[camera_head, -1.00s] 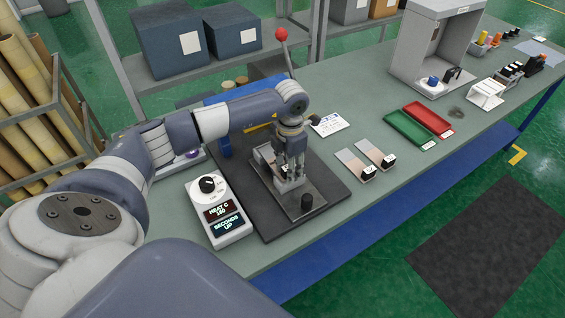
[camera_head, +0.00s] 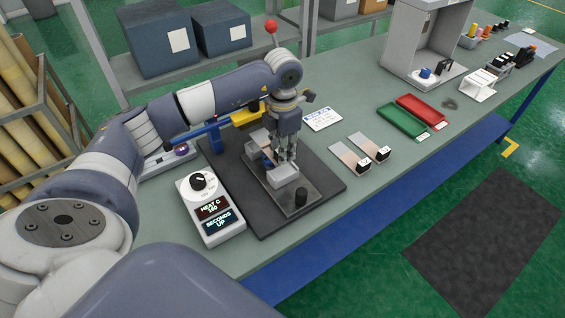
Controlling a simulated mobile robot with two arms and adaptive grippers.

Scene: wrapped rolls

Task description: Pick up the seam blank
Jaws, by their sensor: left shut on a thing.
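My left gripper (camera_head: 285,158) points down over the metal fixture plate (camera_head: 285,198) on the dark mat, and its fingers are shut. A light grey block (camera_head: 283,177) sits on the fixture plate just below the fingertips. My right gripper is not in view.
Two similar strips with black clips (camera_head: 350,158) lie right of the mat (camera_head: 327,178). A heat controller (camera_head: 212,210) stands at its left. Green (camera_head: 402,121) and red (camera_head: 421,111) trays lie farther right, before a grey booth (camera_head: 398,45). Bench space between strips and trays is clear.

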